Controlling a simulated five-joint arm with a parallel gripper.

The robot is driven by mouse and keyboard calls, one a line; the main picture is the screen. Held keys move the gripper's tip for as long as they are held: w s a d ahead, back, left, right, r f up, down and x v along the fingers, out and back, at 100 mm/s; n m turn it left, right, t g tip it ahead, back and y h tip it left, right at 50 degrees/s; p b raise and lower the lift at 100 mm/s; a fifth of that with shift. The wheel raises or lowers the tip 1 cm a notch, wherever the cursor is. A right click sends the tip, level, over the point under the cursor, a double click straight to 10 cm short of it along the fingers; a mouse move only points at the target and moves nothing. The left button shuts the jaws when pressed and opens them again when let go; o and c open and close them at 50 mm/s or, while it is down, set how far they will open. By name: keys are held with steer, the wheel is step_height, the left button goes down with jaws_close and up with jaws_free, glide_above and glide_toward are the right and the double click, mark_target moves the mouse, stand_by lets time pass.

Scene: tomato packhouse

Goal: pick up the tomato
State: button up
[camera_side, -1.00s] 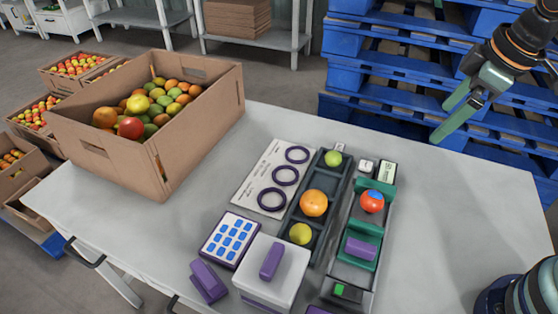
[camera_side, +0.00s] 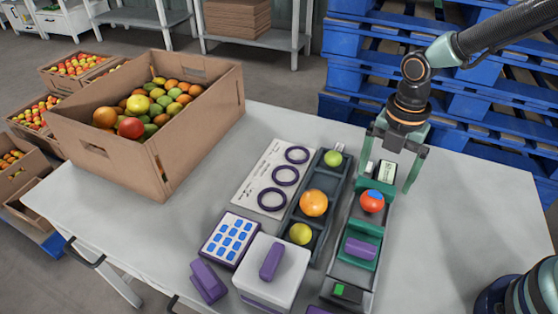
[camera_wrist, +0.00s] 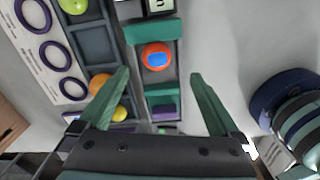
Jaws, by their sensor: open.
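A red-orange tomato with a blue sticker (camera_side: 372,201) sits in the grey and green tray (camera_side: 335,272) on the table. It also shows in the wrist view (camera_wrist: 156,56), ahead of the fingertips and between their lines. My gripper (camera_side: 391,177) is open and empty, pointing down above the far end of that tray. In the wrist view its two green fingers (camera_wrist: 160,78) stand wide apart. In the side view the fingers are behind and above the tomato, apart from it.
Left of the tray, a dark sectioned holder (camera_side: 319,233) bears an orange fruit (camera_side: 314,203) and two yellow-green ones. A sheet with purple rings (camera_side: 262,178), a white box with a purple handle (camera_side: 270,288) and a large cardboard fruit box (camera_side: 200,125) stand further left.

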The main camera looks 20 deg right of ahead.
mark_target(374, 194)
steer(key=shift+w+a+f, duration=0.1)
steer(key=shift+w+f, duration=0.05)
steer(key=shift+f, duration=1.85)
steer(key=shift+w+a+f, duration=0.1)
steer(key=shift+w+f, duration=0.05)
steer(key=shift+f, duration=1.85)
steer(key=c, duration=1)
